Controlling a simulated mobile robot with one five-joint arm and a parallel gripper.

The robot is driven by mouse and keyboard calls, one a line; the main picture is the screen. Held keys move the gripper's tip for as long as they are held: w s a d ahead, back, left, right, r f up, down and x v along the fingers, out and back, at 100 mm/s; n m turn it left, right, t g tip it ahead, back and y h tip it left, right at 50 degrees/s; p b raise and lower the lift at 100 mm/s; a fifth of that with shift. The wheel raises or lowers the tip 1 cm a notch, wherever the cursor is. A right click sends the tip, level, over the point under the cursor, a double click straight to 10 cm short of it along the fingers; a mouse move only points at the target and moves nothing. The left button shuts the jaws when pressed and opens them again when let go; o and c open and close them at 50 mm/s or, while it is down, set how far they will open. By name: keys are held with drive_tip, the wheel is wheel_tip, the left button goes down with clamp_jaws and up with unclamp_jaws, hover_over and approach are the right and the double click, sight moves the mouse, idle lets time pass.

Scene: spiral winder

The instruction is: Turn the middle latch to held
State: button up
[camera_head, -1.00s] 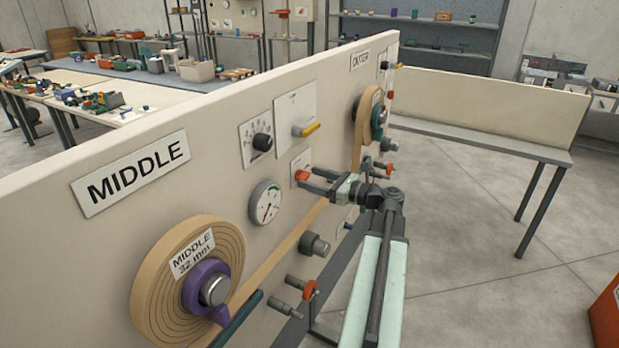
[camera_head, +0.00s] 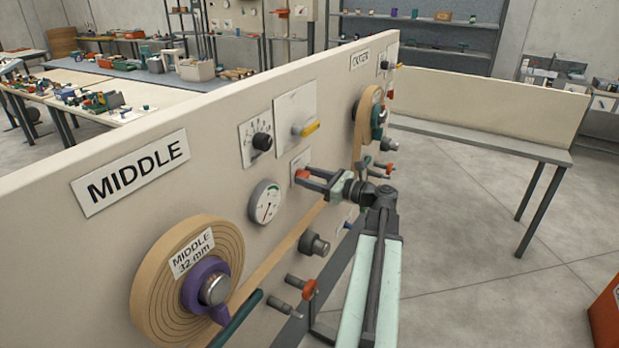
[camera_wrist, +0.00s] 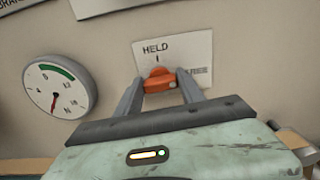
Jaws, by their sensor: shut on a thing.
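The middle latch is a small orange-red handle (camera_head: 302,174) on a white plate on the panel, between the round gauge and the yellow lever. In the wrist view the latch (camera_wrist: 159,82) sits between the two fingers, under the word HELD and a short tick mark. The word FREE is to its right, partly covered by a finger. My gripper (camera_wrist: 160,88) is shut on the latch, one finger on each side; it also shows in the head view (camera_head: 308,177). The exact direction the latch points is hard to tell.
The MIDDLE spool (camera_head: 180,292) with its purple hub is at lower left, its tape running up right below my gripper. A gauge (camera_head: 265,202), black knob (camera_head: 262,142), yellow lever (camera_head: 310,129) and lower red-handled fitting (camera_head: 309,289) stick out nearby.

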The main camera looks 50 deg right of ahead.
drive_tip(key=n, duration=0.4)
drive_tip(key=shift+a+n, duration=0.1)
drive_tip(key=shift+n, duration=0.3)
drive_tip(key=shift+s+a+f+n, duration=0.1)
drive_tip(key=shift+f+n, duration=0.05)
drive_tip(key=shift+n, duration=3)
drive_tip(key=shift+a+f+n, duration=0.1)
drive_tip(key=shift+n, duration=3.05)
drive_tip(key=o, duration=1.4)
drive_tip(key=shift+d, duration=0.1)
drive_tip(key=shift+c, duration=0.2)
drive_tip(key=v, duration=0.7)
drive_tip(key=shift+s, duration=0.4)
drive_tip(key=shift+d, duration=0.1)
